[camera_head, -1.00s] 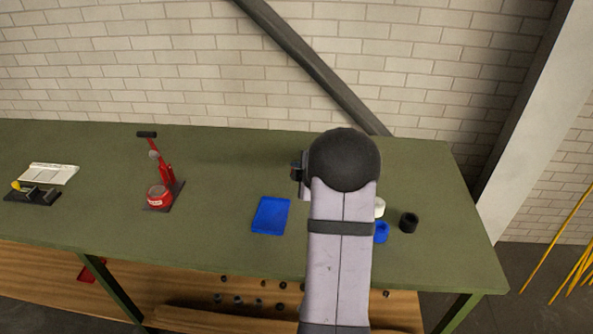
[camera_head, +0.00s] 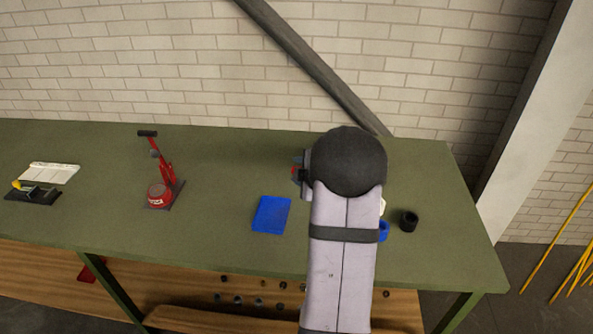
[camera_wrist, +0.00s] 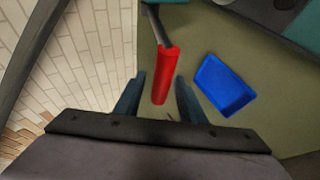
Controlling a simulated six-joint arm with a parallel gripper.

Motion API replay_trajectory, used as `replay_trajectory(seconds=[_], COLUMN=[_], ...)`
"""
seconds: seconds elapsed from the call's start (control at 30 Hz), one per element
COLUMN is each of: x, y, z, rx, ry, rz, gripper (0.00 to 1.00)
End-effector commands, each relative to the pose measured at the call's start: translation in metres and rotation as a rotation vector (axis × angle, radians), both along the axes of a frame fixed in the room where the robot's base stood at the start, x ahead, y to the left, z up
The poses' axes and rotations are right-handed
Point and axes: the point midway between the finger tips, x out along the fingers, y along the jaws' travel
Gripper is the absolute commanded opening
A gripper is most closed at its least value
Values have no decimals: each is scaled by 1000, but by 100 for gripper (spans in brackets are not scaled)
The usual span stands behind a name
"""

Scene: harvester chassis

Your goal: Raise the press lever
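The press lever shows in the wrist view as a red grip (camera_wrist: 166,72) on a grey rod (camera_wrist: 157,24). My gripper (camera_wrist: 160,76) is open, with one dark finger on each side of the grip's lower end. A gap shows on the left side of the grip; I cannot tell whether the right finger touches it. In the head view my gripper (camera_head: 299,172) is at the left of my rounded wrist, with a small red patch beside it. My arm hides most of the press there.
A blue tray (camera_head: 271,214) lies on the green bench (camera_head: 220,170) near my gripper. A red tool with a black handle (camera_head: 161,185) stands farther left. A black cup (camera_head: 409,221) and a partly hidden blue part (camera_head: 384,231) are on the right. The bench between red tool and tray is clear.

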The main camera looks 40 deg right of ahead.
Motion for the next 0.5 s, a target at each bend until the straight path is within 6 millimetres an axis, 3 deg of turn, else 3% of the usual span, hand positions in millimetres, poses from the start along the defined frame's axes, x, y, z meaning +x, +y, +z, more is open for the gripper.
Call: replay_trajectory(seconds=[0.5], x=[-42], y=[15], z=[29], rx=[-2], ry=[-3], rz=[1], gripper=[36])
